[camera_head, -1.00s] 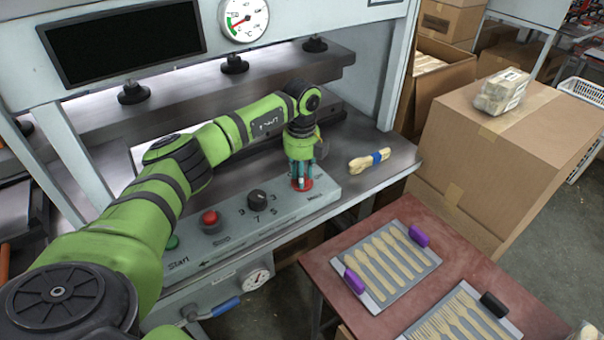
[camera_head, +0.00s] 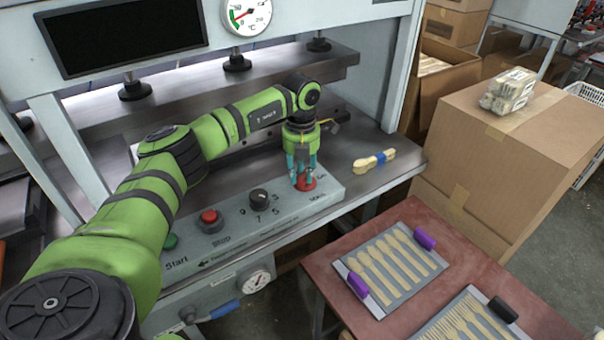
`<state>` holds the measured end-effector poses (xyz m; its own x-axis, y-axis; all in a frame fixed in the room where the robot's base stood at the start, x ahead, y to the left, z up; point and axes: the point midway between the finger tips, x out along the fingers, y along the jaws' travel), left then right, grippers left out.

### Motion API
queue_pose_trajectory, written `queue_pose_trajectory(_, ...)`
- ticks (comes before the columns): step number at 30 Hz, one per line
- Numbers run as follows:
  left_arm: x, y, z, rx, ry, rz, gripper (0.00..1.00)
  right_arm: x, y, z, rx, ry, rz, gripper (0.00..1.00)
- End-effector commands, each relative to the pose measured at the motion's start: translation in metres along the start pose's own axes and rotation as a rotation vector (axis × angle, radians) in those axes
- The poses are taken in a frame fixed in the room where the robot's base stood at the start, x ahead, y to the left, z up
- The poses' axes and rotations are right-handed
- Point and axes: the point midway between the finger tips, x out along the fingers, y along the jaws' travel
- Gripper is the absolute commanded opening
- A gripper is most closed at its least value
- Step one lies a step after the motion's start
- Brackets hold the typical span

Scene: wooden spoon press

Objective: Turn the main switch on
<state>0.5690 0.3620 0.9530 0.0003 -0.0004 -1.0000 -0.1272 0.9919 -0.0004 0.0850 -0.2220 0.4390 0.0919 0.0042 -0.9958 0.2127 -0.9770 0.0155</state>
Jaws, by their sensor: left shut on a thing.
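The main switch (camera_head: 307,184) is a red rotary knob at the right end of the grey control panel (camera_head: 235,232), with the label "Main" below it. My left gripper (camera_head: 301,178) points down over it, its teal fingers shut on the switch. The fingers partly cover the knob, so its exact setting is hidden. My right gripper is not in view.
On the same panel are a black numbered dial (camera_head: 259,197), a red stop button (camera_head: 210,218) and a green start button (camera_head: 170,241). A bundle of wooden spoons (camera_head: 374,160) lies right of the switch.

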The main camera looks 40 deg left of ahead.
Motion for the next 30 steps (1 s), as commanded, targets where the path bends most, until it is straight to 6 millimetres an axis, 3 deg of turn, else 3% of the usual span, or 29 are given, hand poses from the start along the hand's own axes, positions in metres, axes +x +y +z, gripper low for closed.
queue_pose_trajectory(15,0.0010,0.0032,0.0025,0.409,0.003,0.000,0.00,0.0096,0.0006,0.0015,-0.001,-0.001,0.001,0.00)
queue_pose_trajectory(30,0.0008,0.0038,0.0034,0.536,0.004,0.000,0.00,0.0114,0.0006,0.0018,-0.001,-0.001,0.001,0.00)
